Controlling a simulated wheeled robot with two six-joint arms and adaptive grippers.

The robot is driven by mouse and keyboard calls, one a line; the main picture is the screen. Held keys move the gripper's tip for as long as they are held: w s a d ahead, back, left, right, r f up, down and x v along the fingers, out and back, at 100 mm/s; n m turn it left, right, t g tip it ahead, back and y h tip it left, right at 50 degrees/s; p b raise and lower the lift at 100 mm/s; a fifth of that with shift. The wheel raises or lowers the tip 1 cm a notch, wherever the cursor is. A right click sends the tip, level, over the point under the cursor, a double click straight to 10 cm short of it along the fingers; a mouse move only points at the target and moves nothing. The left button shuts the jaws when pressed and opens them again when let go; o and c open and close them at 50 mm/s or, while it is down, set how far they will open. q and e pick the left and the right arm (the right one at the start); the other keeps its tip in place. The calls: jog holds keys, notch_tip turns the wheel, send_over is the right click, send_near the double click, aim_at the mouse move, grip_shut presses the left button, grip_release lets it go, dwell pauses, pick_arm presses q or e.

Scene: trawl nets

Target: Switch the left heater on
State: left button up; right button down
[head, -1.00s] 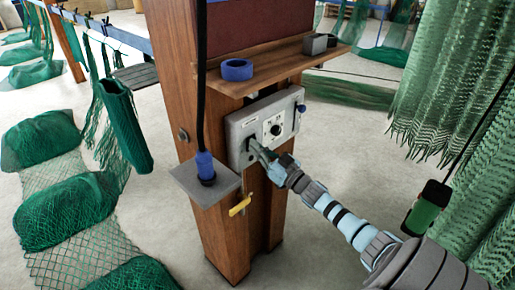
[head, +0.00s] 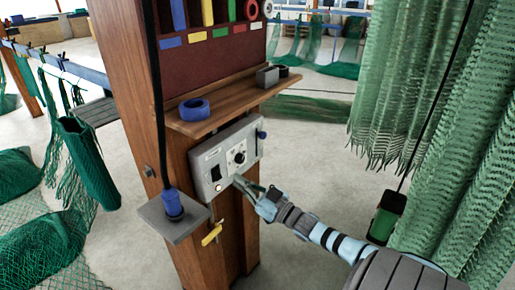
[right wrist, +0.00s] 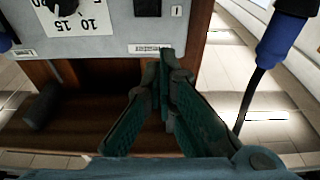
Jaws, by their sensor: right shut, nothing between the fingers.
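A grey control box (head: 248,147) is fixed to the wooden post, with a round black dial (head: 239,158) on a white scale. A black switch (head: 215,173) sits at its lower left; no wording ties the box to a left heater that I can read. In the right wrist view the box (right wrist: 103,38) appears upside down, with the switch (right wrist: 147,7) cut by the top edge, so its position is unclear. My right gripper (head: 238,181) is shut and empty at the box's lower edge, right of the switch. Its fingertips (right wrist: 163,55) also show in the right wrist view. My left gripper is out of view.
A wooden shelf (head: 225,108) above the box carries a blue tape roll (head: 194,109). A blue plug (head: 172,204) on a black cable stands on a grey bracket (head: 155,215) at left, near a yellow handle (head: 211,234). Green nets (head: 420,90) hang at right.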

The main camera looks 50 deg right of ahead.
jog(key=s, duration=0.1)
jog(key=s+p, duration=0.1)
jog(key=s, duration=0.1)
jog(key=s+r, duration=0.1)
jog(key=shift+s+d+p, duration=0.25)
jog(key=shift+d+p, duration=0.05)
jog(key=shift+d, duration=0.1)
jog(key=shift+f, duration=0.1)
